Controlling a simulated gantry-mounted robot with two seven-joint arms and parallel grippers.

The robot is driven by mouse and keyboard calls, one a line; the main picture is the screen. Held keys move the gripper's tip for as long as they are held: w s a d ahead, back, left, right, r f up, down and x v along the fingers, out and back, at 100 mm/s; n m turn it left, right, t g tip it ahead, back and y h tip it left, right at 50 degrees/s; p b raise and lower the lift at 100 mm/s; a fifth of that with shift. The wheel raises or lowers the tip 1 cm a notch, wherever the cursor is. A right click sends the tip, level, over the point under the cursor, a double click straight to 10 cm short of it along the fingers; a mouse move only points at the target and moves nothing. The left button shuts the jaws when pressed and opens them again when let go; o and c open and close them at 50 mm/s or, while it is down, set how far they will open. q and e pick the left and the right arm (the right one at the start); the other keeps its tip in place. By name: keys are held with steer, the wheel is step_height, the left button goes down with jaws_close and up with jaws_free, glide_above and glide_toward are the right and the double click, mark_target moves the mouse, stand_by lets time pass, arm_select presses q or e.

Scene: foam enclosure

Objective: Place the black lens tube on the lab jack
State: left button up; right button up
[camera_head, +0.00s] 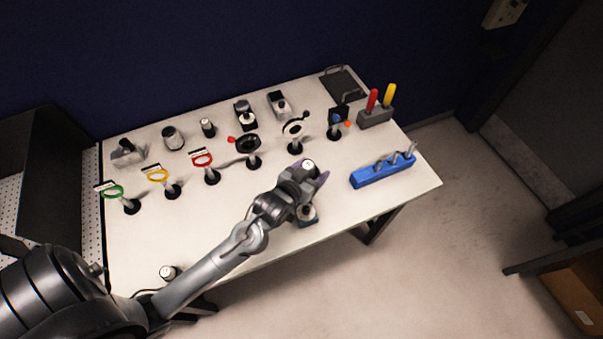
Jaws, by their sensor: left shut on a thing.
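My left gripper (316,178) is over the front right part of the white table. It is shut on a small dark cylinder with a pale round top (309,164), which looks like the black lens tube. The fingers hide most of it. My right gripper is not in view.
Ring-topped posts (131,206) and other optics mounts stand in a row across the table (230,225). Small cylinders and boxes stand behind them. A blue holder (383,171) is at right, near a grey holder with red and yellow handles (376,116).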

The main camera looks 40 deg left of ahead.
arm_select(q)
steer(key=shift+w+a+f+p, duration=0.15)
steer(key=shift+a+f, duration=0.5)
steer(key=shift+f, duration=0.4)
steer(key=shift+s+a+f+p, duration=0.1)
steer(key=shift+a+f, duration=0.6)
steer(key=shift+f, duration=0.4)
steer(key=shift+w+a+f+p, duration=0.15)
steer(key=shift+a+f, duration=0.5)
steer(key=shift+f, duration=0.4)
steer(key=o, duration=1.2)
steer(key=shift+f, duration=0.2)
steer(key=shift+r, duration=0.15)
